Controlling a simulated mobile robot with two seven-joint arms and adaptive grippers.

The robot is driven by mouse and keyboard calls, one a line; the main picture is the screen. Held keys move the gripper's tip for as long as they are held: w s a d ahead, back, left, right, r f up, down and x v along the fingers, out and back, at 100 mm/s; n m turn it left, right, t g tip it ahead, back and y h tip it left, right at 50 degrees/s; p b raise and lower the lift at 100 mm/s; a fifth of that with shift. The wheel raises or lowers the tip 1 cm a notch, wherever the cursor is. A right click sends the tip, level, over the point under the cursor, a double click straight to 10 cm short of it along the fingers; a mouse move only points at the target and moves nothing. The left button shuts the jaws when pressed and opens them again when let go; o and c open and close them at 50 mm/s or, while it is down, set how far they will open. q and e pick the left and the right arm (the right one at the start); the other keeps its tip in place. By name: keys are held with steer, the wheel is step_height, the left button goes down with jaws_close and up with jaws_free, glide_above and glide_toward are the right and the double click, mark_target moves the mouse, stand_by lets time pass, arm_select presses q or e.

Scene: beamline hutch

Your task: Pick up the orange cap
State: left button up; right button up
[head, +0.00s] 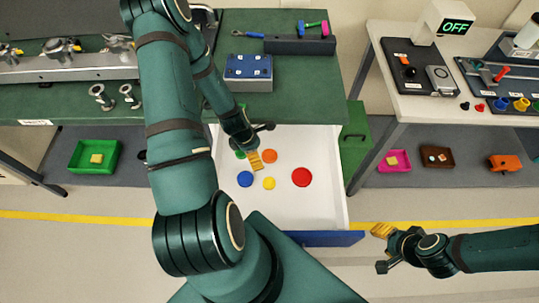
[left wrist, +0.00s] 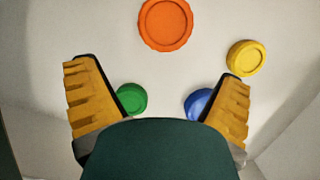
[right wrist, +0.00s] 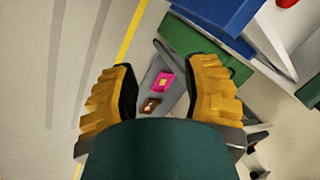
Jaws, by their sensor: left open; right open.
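The orange cap (head: 269,156) lies flat in the open white drawer (head: 325,205), right of my left gripper (head: 257,146). In the left wrist view the orange cap (left wrist: 165,24) is at the top middle, beyond the open yellow fingertips of my left gripper (left wrist: 158,95) and not between them. The gripper is open, empty and above the drawer floor. My right gripper (head: 381,248) is open and empty over the floor at the lower right; its fingers also show in the right wrist view (right wrist: 160,90).
Also in the drawer are a blue cap (head: 245,179), a yellow cap (head: 269,183), a red cap (head: 302,177) and a green cap (head: 241,154). The green bench top (head: 310,85) overhangs the drawer's back. A white table (head: 400,100) stands at right.

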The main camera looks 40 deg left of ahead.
mark_target(269, 155)
arm_select(q)
steer(key=w+d, duration=0.2)
steer(key=w, duration=0.1)
steer(key=shift+d, duration=0.25)
steer(key=shift+x, duration=1.15)
steer(key=shift+s+a+f, duration=0.1)
steer(key=shift+a+f, duration=0.05)
steer(key=shift+f, duration=0.25)
steer(key=c, duration=0.9)
